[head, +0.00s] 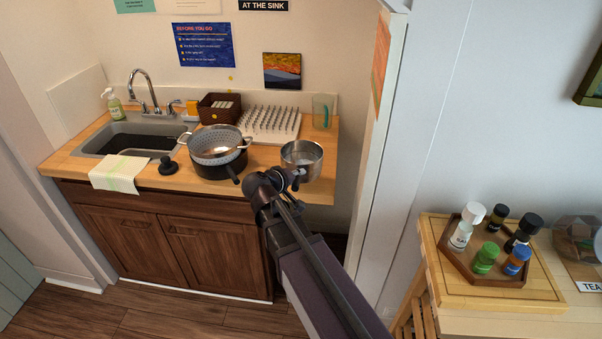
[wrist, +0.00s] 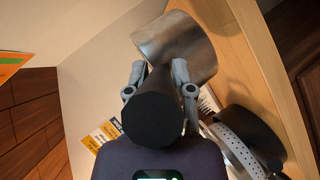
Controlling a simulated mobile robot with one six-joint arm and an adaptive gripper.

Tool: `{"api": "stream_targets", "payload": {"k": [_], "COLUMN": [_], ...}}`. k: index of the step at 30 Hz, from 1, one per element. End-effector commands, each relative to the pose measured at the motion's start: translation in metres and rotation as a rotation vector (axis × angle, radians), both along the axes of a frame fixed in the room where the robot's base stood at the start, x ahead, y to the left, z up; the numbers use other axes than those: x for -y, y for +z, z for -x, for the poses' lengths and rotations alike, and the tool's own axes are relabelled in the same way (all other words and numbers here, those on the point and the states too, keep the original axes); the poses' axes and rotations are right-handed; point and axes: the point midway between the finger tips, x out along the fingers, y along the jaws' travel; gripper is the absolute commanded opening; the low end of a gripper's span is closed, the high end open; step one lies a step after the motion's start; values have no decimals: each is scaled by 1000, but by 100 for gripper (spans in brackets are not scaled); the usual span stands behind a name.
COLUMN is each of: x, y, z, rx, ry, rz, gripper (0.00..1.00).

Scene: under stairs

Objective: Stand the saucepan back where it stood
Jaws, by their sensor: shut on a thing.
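The steel saucepan (head: 302,155) is at the right front part of the wooden counter (head: 262,158). It looks upright; I cannot tell whether its base touches the wood. In the wrist view its steel side (wrist: 172,48) is at the top, beyond the fingers. My gripper (head: 293,181) is at the saucepan's near side, partly hidden by my arm in the head view. In the wrist view my gripper (wrist: 160,88) has a finger on each side of the saucepan's thick black handle (wrist: 155,112) and is shut on it.
A dark pot (head: 222,169) with a steel colander (head: 214,143) on it stands left of the saucepan. A peg drying rack (head: 270,124) and green glass (head: 322,111) stand behind. A black knobbed lid (head: 168,168), towel (head: 116,174) and sink (head: 130,138) are farther left.

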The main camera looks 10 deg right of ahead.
Motion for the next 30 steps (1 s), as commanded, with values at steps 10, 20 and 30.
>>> {"api": "stream_targets", "payload": {"k": [10,20,30], "x": [15,15,14], "y": [-14,-13,-17], "z": [47,46,11], "rx": [4,3,3], "ry": [-40,-41,-41], "rz": [5,5,5], "gripper": [0,0,0]}}
